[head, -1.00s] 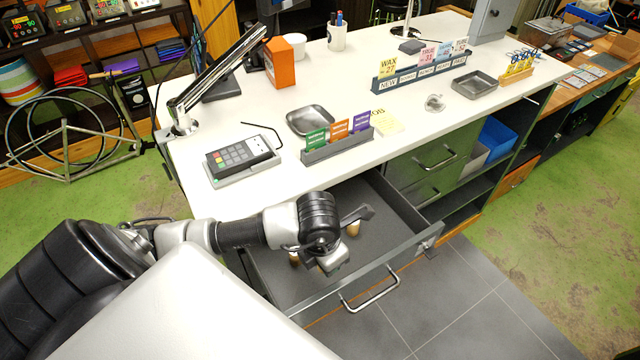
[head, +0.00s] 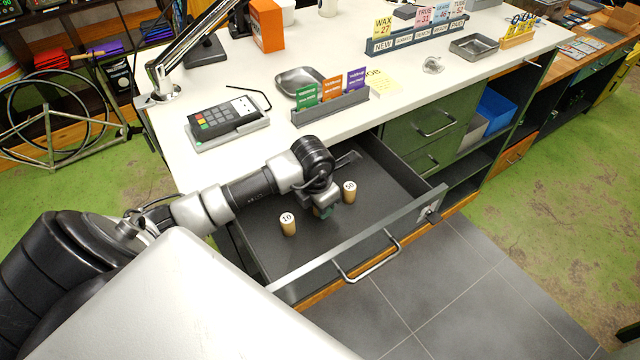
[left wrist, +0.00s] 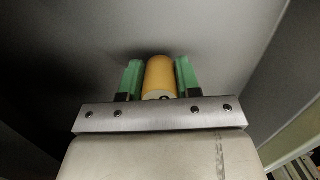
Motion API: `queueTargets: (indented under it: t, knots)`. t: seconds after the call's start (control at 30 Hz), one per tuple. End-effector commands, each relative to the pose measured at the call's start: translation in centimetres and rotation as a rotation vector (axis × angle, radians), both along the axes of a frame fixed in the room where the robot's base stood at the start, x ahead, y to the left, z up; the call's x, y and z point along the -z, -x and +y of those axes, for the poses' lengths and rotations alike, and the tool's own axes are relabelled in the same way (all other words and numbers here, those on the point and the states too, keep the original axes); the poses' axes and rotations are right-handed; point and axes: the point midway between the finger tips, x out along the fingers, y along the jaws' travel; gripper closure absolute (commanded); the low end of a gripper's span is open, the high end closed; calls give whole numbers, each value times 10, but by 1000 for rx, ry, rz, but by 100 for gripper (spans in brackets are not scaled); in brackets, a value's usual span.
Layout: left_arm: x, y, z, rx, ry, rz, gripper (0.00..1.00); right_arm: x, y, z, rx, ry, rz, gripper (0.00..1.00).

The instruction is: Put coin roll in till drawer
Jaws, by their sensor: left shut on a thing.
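The till drawer (head: 262,263) is pulled open under the counter, with a dark floor. Two tan coin rolls stand upright in it: one marked 10 (head: 288,224) on the left and one marked 50 (head: 349,191) on the right. My left gripper (head: 323,212) is down inside the drawer, between these two rolls. In the left wrist view, its green-padded fingers (left wrist: 160,78) are shut on a tan coin roll (left wrist: 160,76). In the head view that roll is mostly hidden by the gripper. I cannot tell whether it touches the drawer floor. My right gripper is not in view.
The drawer's front wall with its handle (head: 368,263) is on the near side. The white counter above holds a card terminal (head: 225,118), a metal dish (head: 301,82) and a card rack (head: 331,105). Bare drawer floor shows around the standing rolls.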

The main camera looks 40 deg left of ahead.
Motion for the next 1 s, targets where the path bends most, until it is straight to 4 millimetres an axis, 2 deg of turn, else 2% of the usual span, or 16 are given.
queueTargets:
  t: [0.03, 0.07, 0.43, 0.47, 0.6, 0.63, 0.87, 1.0]
  knots:
    - [13, 0, 0, -2, 1, -1, 95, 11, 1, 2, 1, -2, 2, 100]
    - [14, 0, 0, -2, 1, -1, 95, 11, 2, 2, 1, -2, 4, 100]
    - [16, 0, 1, -1, -1, -2, 95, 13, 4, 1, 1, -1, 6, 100]
    - [16, 0, 0, -1, -1, -1, 66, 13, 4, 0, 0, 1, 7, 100]
    - [15, 0, 0, -1, -1, -1, 44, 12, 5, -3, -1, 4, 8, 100]
    - [15, 0, 0, -1, -1, -1, 42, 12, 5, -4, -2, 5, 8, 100]
    - [15, 0, 0, -1, -1, -1, 42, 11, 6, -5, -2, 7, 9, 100]
    - [5, 0, 1, -2, -1, -1, 42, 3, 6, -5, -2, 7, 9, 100]
